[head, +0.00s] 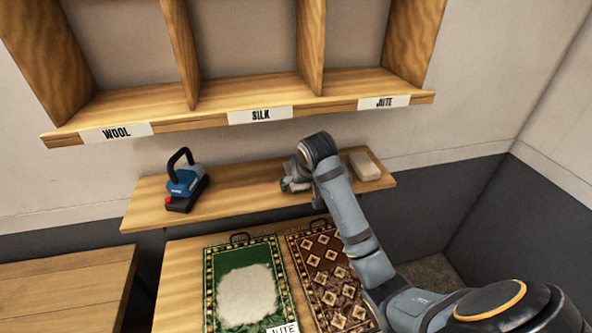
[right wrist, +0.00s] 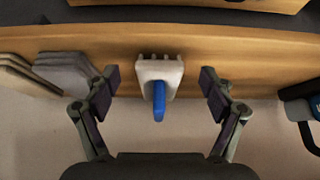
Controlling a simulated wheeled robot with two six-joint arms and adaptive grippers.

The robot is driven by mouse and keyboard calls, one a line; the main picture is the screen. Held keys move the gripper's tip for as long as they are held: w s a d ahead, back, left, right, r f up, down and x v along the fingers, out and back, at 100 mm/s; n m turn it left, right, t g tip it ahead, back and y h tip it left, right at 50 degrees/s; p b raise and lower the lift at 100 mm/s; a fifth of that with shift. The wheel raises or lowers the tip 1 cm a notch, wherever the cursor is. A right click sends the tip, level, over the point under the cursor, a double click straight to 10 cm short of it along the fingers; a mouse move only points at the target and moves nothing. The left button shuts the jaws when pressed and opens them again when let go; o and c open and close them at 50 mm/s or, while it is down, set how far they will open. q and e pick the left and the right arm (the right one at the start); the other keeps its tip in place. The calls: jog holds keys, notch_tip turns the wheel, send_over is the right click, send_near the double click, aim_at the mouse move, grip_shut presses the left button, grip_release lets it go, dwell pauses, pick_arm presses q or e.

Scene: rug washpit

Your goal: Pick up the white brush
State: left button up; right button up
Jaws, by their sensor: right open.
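The white brush (right wrist: 160,72) shows in the right wrist view, with a white head and a blue handle that points toward the bottom of the picture. It is at the wooden shelf (right wrist: 250,62). My right gripper (right wrist: 160,82) is open, with one finger on each side of the brush and a visible gap on both sides. In the head view my right gripper (head: 291,184) is over the middle of the wall shelf (head: 237,205), and I cannot make out the brush there. My left gripper is not in view.
A blue and black tool (head: 184,184) stands on the shelf's left part. A beige stack (head: 365,166) is at its right end; grey pads (right wrist: 66,72) lie beside it. Labelled cubbies (head: 250,92) overhang the shelf. Green (head: 215,285) and brown (head: 330,280) rugs lie below.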

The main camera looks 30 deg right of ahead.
aim_at(287, 165)
jog(key=w, duration=0.1)
jog(key=w+d+p, duration=0.1)
jog(key=w, duration=0.1)
jog(key=shift+w, duration=0.3)
jog(key=shift+w+d+f, duration=0.1)
jog(key=shift+w, duration=0.45)
jog(key=w, duration=0.1)
jog(key=w+p, duration=0.1)
jog(key=w+d+p, duration=0.1)
jog(key=shift+w+r, duration=0.25)
jog(key=shift+w, duration=0.05)
jog(key=shift+p+x, duration=0.75)
jog(key=shift+x, duration=0.2)
jog(key=shift+w, duration=0.1)
jog(key=c, duration=0.3)
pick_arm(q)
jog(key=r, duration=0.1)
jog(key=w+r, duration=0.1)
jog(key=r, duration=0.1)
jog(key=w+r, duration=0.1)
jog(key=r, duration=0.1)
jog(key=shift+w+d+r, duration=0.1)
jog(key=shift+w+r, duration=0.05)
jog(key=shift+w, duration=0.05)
pick_arm(e)
jog(key=c, duration=1)
